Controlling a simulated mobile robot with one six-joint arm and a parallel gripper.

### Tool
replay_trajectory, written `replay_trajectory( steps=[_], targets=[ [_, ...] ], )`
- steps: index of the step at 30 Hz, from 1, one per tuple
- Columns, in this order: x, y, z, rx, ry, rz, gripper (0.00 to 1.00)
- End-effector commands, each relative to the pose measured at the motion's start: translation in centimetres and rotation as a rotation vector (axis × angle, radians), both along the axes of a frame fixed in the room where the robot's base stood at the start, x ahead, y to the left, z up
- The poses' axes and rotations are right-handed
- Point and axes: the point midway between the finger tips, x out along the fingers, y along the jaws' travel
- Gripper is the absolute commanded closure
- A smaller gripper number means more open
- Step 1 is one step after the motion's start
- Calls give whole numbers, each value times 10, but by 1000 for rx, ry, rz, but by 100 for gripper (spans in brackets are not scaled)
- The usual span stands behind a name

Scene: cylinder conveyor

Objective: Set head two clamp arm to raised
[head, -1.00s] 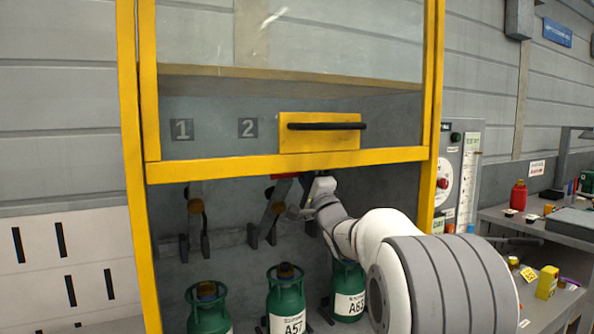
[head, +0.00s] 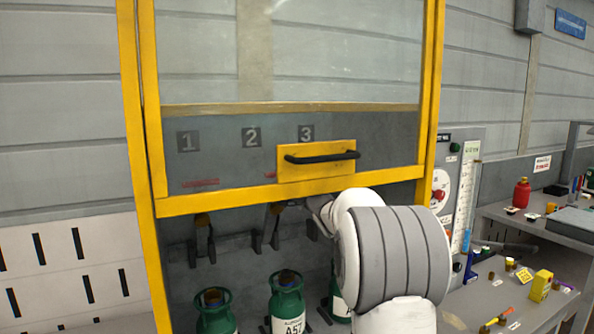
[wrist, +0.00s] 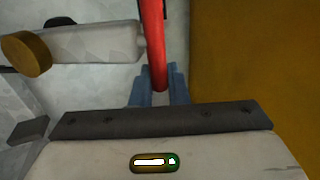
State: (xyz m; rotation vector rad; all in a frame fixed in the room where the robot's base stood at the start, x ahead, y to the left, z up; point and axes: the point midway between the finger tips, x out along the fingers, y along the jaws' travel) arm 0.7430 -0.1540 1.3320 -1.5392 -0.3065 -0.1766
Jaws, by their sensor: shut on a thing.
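The head two clamp arm (head: 271,226) hangs below the "2" plate (head: 251,137), behind the yellow guard frame. A bit of red handle (head: 270,175) shows through the guard's glass; the rest is behind the yellow plate. In the wrist view, my gripper (wrist: 158,92) has its blue fingers closed on a red handle (wrist: 153,40). A pale grey arm part with an amber cap (wrist: 26,54) lies to the left of the handle. In the head view, my gripper's fingers are hidden behind the guard and my own arm, so the clamp arm's exact angle is unclear.
The guard's yellow lower bar (head: 230,202) and black handle (head: 320,156) are close above my arm. Green cylinders (head: 287,305) stand below the heads; one is partly behind my arm. A control panel (head: 457,185) and cluttered bench (head: 560,235) are at right.

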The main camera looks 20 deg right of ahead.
Motion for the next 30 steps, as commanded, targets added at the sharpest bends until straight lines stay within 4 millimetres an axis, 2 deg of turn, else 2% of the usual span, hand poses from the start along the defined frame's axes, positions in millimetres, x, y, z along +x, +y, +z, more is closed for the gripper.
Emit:
replay_trajectory(
  steps=[2,3,10,19,30],
  targets=[
    [-1,2,8,-4,-14,4,100],
    [-1,1,8,-4,-14,3,84],
    [-1,-3,6,-4,-11,-2,67],
    [-7,-5,2,-3,-8,-5,67],
    [-62,-10,-16,-4,-11,-6,67]
  ],
)
